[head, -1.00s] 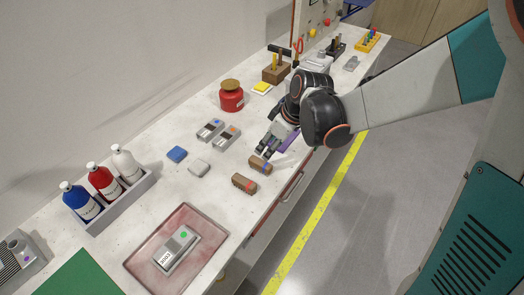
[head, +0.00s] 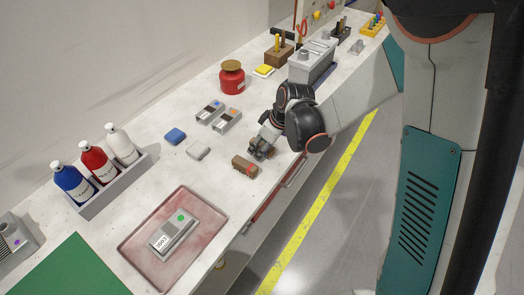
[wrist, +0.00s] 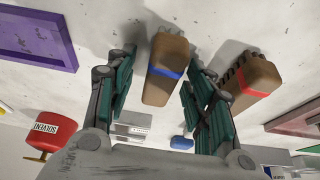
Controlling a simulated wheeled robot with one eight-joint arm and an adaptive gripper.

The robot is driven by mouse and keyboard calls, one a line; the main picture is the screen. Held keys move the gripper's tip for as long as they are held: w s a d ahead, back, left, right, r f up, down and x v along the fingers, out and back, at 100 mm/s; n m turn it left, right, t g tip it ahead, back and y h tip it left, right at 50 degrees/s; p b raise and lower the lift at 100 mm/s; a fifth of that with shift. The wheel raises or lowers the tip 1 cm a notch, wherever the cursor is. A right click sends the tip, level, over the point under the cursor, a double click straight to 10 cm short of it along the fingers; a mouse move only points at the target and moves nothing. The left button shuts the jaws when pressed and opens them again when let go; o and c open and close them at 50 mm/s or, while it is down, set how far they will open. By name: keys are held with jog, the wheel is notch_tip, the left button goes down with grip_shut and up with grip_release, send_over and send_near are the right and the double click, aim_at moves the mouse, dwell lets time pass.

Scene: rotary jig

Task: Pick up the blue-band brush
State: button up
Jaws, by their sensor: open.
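The blue-band brush (wrist: 168,52) shows in the wrist view as a brown block with a blue stripe. It lies between the two teal finger pads of my gripper (wrist: 158,75), which is open, with a gap visible on at least the left side. In the head view my gripper (head: 262,148) is low at the bench's front edge and mostly hides this brush. A similar brush with a red band (head: 245,166) lies just beside it. The red-band brush also shows in the wrist view (wrist: 250,78), just right of the right finger.
Two grey blocks (head: 228,120), a blue block (head: 175,136) and a white block (head: 198,150) lie behind on the bench. A red tray (head: 135,250) holding a grey device is at the front left. A red solvent can (head: 232,80) stands further back.

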grip_shut()
dwell(0.3)
notch_tip(320, 180, up, 20)
jog(key=p, duration=0.6)
jog(key=shift+p, duration=0.4)
jog(key=c, duration=1)
grip_release()
jog(key=shift+f, duration=0.1)
jog(key=shift+c, duration=0.2)
